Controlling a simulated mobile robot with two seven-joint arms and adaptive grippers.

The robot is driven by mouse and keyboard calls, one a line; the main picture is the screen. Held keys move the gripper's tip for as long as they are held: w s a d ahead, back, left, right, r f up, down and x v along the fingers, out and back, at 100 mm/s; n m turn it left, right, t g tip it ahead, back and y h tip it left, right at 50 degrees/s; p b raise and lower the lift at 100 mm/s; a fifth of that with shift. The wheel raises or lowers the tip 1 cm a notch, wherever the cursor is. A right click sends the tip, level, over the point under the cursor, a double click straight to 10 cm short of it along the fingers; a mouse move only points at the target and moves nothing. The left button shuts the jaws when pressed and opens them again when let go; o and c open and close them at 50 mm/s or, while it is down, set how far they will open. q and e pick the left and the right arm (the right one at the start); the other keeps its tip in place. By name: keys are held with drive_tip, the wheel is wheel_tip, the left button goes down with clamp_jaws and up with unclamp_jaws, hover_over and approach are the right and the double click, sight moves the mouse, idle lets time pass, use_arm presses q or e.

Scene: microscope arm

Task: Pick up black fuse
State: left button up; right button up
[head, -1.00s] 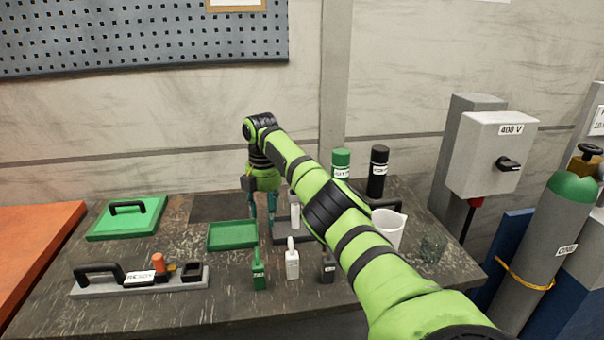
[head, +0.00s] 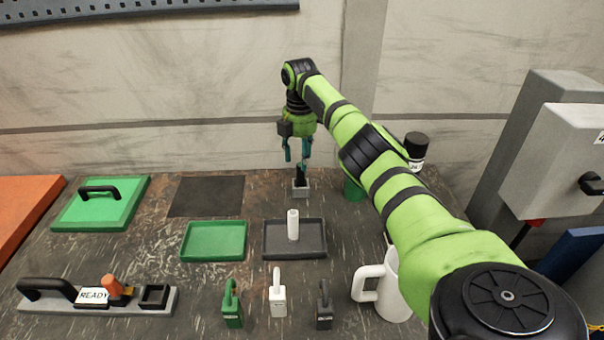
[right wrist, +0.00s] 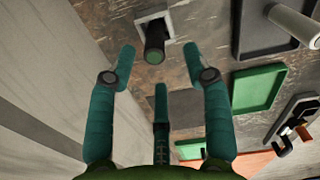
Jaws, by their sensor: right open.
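A black cylinder (head: 301,173), which I take for the black fuse, stands upright in a small grey square holder (head: 301,190) at the back of the table. In the right wrist view the black cylinder (right wrist: 154,46) shows a green spot on its near end, and the grey holder (right wrist: 155,22) is behind it. My right gripper (head: 297,158) is open and empty, pointing down just above the cylinder. In the right wrist view its fingers (right wrist: 165,70) are spread, with the cylinder between their tips and apart from them. My left gripper is out of view.
A dark tray (head: 270,252) holds a white cylinder (head: 293,224). A green tray (head: 213,241) lies beside it. Green (head: 232,308), white (head: 278,294) and dark grey (head: 324,308) labelled pieces stand in front. A white mug (head: 372,284) and black-capped canister (head: 416,146) are near my arm.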

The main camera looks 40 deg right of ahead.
sight(300, 174)
drive_tip(key=f, duration=0.2)
drive_tip(key=f+p, duration=0.1)
drive_tip(key=f, duration=0.1)
drive_tip(key=shift+w+d, duration=0.15)
drive_tip(key=shift+d, duration=0.1)
drive_tip(key=shift+f, duration=0.45)
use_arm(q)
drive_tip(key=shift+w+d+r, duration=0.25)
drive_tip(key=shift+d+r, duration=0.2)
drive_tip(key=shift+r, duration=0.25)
use_arm(e)
clamp_jaws()
